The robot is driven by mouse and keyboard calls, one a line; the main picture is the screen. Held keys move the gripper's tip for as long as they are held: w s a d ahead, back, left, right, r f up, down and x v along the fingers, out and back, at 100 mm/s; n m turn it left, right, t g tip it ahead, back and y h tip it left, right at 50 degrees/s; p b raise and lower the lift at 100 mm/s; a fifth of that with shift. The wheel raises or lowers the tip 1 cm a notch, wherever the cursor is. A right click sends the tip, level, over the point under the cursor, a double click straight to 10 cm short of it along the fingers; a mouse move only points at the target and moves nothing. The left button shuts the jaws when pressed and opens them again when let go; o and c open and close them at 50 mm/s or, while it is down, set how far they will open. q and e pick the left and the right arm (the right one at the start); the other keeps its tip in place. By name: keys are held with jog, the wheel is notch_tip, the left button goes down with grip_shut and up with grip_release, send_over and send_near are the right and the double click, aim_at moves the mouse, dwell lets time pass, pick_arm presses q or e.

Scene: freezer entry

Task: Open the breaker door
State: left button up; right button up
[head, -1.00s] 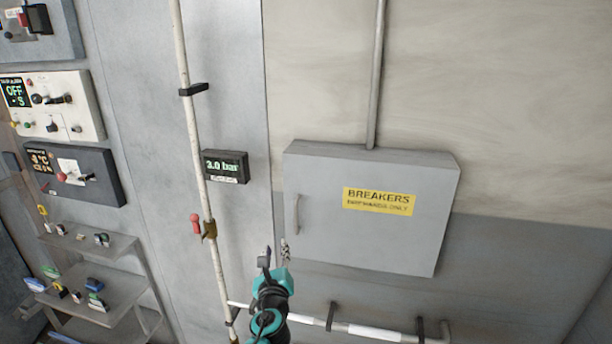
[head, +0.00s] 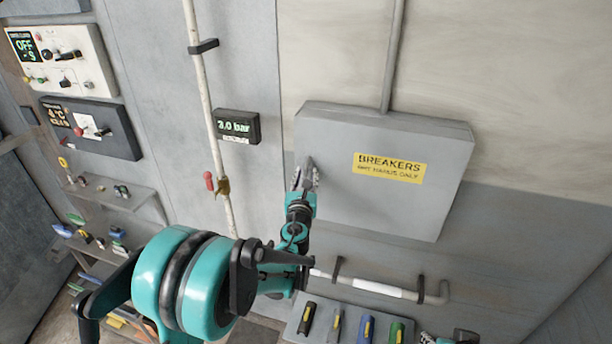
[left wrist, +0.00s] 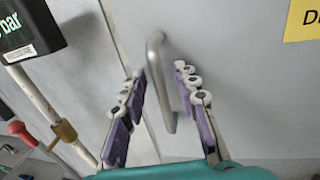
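The breaker box (head: 390,205) is a grey wall cabinet with a yellow "BREAKERS" label (head: 390,168). Its door looks shut. My left gripper (head: 306,172) is at the left side of the door and covers the handle in the head view. In the left wrist view, the metal bar handle (left wrist: 157,75) stands between the two fingers of the gripper (left wrist: 163,88). The fingers are apart, one on each side of the handle, with gaps visible. A teal and black part shows at the head view's bottom right edge; I cannot tell whether it is my right gripper.
A white pipe with a red-handled valve (head: 209,182) and a "3.0 bar" display (head: 238,126) are left of the box. A horizontal pipe (head: 375,286) runs below it, above a tray of tools (head: 322,322). Control panels (head: 65,62) and shelves are at far left.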

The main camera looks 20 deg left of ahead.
pick_arm(q)
grip_shut()
dwell(0.3)
